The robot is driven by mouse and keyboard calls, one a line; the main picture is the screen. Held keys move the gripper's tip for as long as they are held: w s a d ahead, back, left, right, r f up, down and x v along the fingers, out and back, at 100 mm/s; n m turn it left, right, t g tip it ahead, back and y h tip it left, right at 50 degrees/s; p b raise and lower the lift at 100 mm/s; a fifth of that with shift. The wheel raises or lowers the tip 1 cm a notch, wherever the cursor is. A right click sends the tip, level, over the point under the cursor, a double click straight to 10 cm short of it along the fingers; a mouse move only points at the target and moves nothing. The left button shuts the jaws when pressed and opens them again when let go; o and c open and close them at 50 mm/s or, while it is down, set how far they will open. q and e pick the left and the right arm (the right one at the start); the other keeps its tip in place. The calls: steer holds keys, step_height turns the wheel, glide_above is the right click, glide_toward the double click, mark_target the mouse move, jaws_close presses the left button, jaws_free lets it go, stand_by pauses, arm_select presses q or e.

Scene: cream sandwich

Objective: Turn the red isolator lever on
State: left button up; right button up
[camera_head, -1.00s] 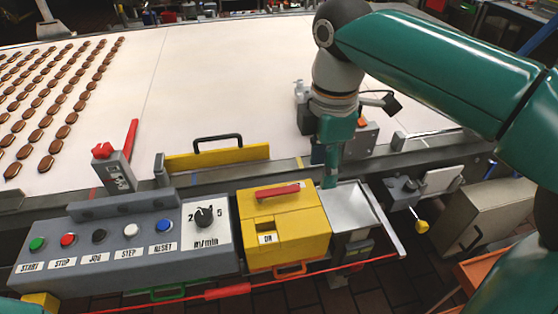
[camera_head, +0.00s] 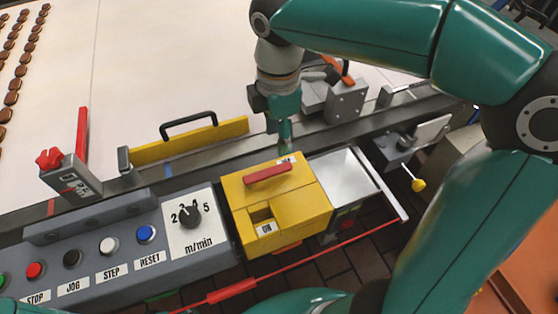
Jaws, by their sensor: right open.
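The red isolator lever (camera_head: 268,173) lies across the upper part of the yellow box (camera_head: 300,210), roughly level in the picture. A small window in the box's front part shows a white label (camera_head: 266,229) that seems to read ON. My right gripper (camera_head: 285,147) points down at the far edge of the box, just behind the lever's right end. It is open and holds nothing that I can see; its fingers overlap in this view. I cannot tell whether it touches the box. My left gripper is not in view.
A grey button panel (camera_head: 85,268) with a speed dial (camera_head: 190,214) adjoins the box on the left. A metal plate (camera_head: 342,178) is on the right. A yellow guard (camera_head: 190,140) with a black handle stands behind. A red cord (camera_head: 330,257) runs in front.

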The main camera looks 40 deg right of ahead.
mark_target(280, 168)
step_height(280, 168, down, 9)
steer(key=shift+s, duration=0.15)
jaws_close()
stand_by(0.4)
